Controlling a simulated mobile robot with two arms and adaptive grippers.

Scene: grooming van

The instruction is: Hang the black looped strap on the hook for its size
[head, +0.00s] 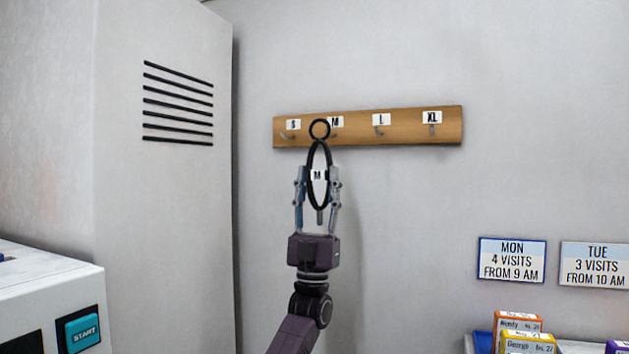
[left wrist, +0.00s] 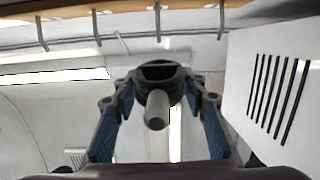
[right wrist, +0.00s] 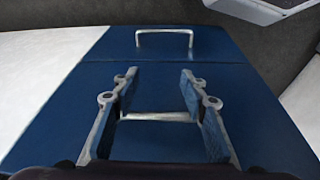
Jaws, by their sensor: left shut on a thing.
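The black looped strap (head: 310,190) has a small ring on top, a larger oval loop below and a white tag marked M. My left gripper (head: 318,178) is shut on it and holds it upright in front of the wooden hook board (head: 405,131). The board's labels read S, M, L and XL, each with a hook. The strap's ring overlaps the left part of the M label (head: 338,121); the M hook is largely hidden, and I cannot tell whether ring and hook touch. In the left wrist view the strap (left wrist: 158,75) sits between the fingers. My right gripper (right wrist: 160,95) is open and empty.
A tall pale cabinet with black slots (head: 178,103) stands left of the board. A white machine with a START button (head: 83,329) is at lower left. Small boxes (head: 525,340) stand at lower right. A blue surface with metal handles (right wrist: 220,60) lies before my right gripper.

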